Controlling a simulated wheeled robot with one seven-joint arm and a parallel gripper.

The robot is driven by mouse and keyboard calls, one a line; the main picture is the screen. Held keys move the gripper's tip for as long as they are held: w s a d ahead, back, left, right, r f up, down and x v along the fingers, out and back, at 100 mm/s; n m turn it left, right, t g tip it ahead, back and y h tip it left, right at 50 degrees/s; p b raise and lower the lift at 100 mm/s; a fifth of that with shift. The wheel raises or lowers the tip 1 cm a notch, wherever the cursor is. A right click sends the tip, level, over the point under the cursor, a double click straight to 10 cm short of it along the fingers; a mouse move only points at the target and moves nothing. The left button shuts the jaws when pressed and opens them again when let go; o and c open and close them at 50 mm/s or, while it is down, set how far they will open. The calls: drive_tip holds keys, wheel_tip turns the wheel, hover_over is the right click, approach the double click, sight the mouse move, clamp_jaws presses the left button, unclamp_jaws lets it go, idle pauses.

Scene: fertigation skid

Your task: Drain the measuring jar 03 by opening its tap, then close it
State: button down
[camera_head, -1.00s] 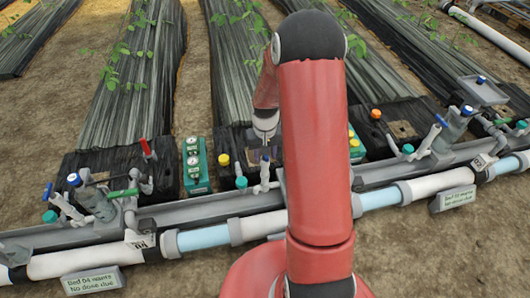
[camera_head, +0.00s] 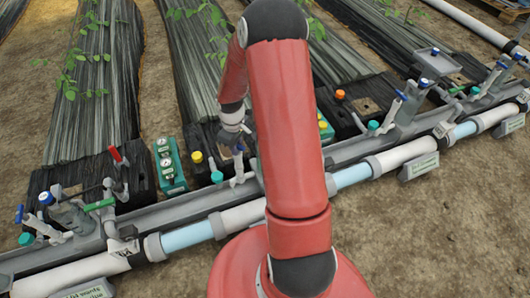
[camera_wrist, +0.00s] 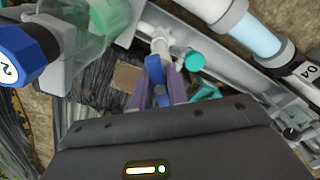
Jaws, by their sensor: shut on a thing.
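My gripper (camera_wrist: 164,92) has its purple fingers closed around a blue-grey tap handle (camera_wrist: 156,72), in the wrist view. The handle rises from a white tap body (camera_wrist: 160,40). A clear greenish jar (camera_wrist: 92,38) stands at the upper left, cut off by the frame edge; its number cannot be read. In the head view my gripper (camera_head: 236,125) is over a pale upright fitting (camera_head: 238,168) on the rail, left of my red arm. My arm hides part of what stands behind it, and I cannot make out a 03 mark.
In the wrist view a blue cap (camera_wrist: 25,52) is close at left, and teal caps (camera_wrist: 194,60) sit beside the tap. In the head view a green gauge box (camera_head: 169,165) stands left of my gripper. Other jars stand at left (camera_head: 68,214) and right (camera_head: 412,100). Soil in front is open.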

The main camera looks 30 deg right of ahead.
drive_tip(key=n+p, duration=0.1)
drive_tip(key=n, duration=0.1)
drive_tip(key=n+p, duration=0.1)
drive_tip(key=n, duration=0.1)
drive_tip(key=n+p, duration=0.1)
drive_tip(key=n, duration=0.1)
drive_tip(key=shift+r, duration=0.3)
drive_tip(key=n+p, duration=0.1)
drive_tip(key=n, duration=0.2)
drive_tip(key=shift+n+p, duration=0.3)
drive_tip(key=shift+p, duration=0.1)
drive_tip(key=shift+f+n, duration=0.3)
drive_tip(key=shift+n, duration=0.6)
idle(4.4)
